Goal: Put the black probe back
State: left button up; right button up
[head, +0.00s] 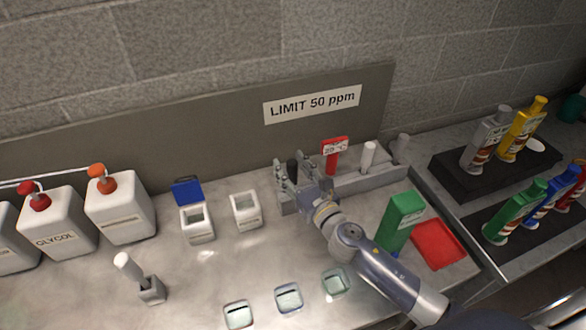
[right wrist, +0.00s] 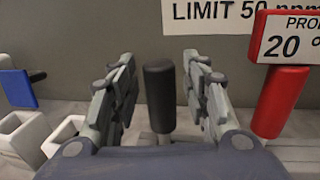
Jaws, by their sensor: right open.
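The black probe (head: 292,167) stands upright at the left end of the grey rack (head: 368,186). In the right wrist view the black probe (right wrist: 159,85) is between my two fingers, with a gap on each side. My right gripper (head: 291,174) is open at the rack's left end, and the fingers do not press on the probe. My left gripper is not in view.
A red-topped probe (head: 332,158) and a white probe (head: 368,156) stand farther right in the rack. A green box (head: 400,218) and red tray (head: 440,243) are right of my arm. Open white containers (head: 246,212) stand left. Several small glass cups (head: 288,298) sit in front.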

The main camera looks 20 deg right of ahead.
jog(key=shift+r, duration=0.15)
jog(key=shift+s, duration=0.3)
pick_arm(q)
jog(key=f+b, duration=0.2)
jog(key=b, duration=0.1)
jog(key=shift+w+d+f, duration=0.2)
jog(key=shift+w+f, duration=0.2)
pick_arm(e)
jog(key=s+d, duration=0.2)
jog(key=s, duration=0.9)
jog(key=shift+s, duration=0.15)
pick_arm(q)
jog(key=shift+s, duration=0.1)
pick_arm(e)
jog(key=shift+d, duration=0.1)
